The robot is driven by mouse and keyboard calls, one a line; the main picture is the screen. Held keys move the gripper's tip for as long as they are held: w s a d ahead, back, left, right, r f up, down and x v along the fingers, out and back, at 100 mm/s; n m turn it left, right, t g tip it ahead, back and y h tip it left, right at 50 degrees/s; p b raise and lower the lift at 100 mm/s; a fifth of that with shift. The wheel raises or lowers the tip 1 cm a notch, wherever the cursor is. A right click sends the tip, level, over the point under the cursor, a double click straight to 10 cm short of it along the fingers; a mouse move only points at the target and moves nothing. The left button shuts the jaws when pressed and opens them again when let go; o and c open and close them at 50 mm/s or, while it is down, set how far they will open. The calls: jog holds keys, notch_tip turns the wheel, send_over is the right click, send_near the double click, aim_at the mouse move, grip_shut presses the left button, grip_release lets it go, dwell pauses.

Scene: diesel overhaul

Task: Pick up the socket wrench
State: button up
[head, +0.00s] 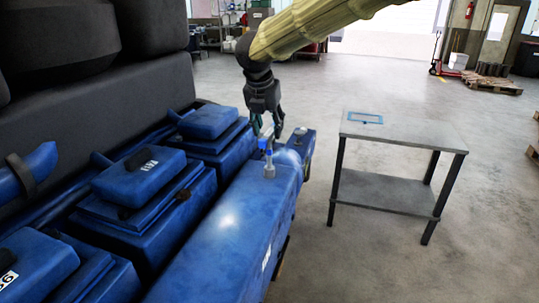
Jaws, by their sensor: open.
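A small grey upright piece (269,170) stands on the top of the blue engine housing (222,226), near its far end. It looks like the socket wrench, but it is too small to be sure. My gripper (268,131) points down just above and behind it, with its fingers apart. A small bright blue and pale patch shows between and below the fingers; I cannot tell what it belongs to. Nothing is clearly held. The fingertips partly cover the far end of the housing.
Blue cylinder covers (139,178) and dark engine parts fill the left. A grey two-level table (405,130) with a blue-outlined rectangle (365,118) on top stands right of the engine. Open concrete floor surrounds it. Pallets (490,82) lie at the far right.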

aim_at(269, 133)
jog(key=shift+s+p+x, duration=0.15)
jog(key=shift+p+x, duration=0.35)
jog(key=shift+x, duration=0.65)
jog(key=shift+s+p+x, duration=0.15)
jog(key=shift+p+x, duration=0.35)
jog(key=shift+x, duration=0.65)
jog(key=shift+f, duration=0.1)
grip_shut()
